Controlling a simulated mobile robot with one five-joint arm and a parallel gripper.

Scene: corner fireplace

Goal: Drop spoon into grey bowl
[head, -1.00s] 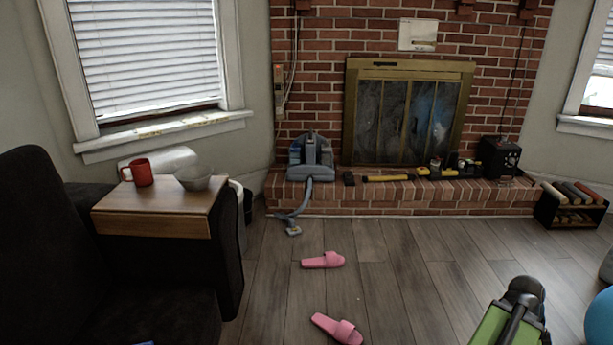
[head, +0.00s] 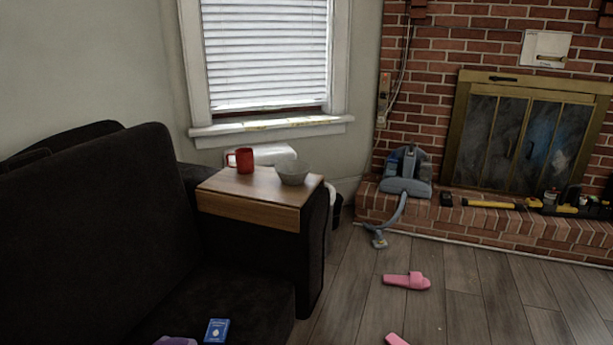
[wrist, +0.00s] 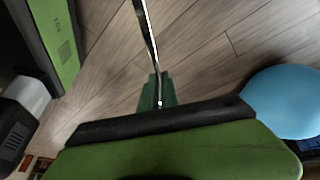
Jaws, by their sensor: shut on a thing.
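The grey bowl (head: 292,175) stands upright on the wooden tray top (head: 246,212) over the sofa's arm in the head view. Its inside is mostly hidden by the low angle. My gripper (wrist: 156,86) shows only in the wrist view. It is shut on a thin, shiny metal spoon (wrist: 147,32), whose far end runs out of the top of the picture. Floorboards lie behind the spoon; the bowl does not show in the wrist view.
A red mug (head: 245,161) stands left of the bowl. The dark sofa (head: 100,235) fills the left, with a blue box (head: 217,331) on its seat. A pink slipper (head: 405,281) and a vacuum cleaner (head: 406,172) are to the right. A blue ball (wrist: 285,100) is near my arm.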

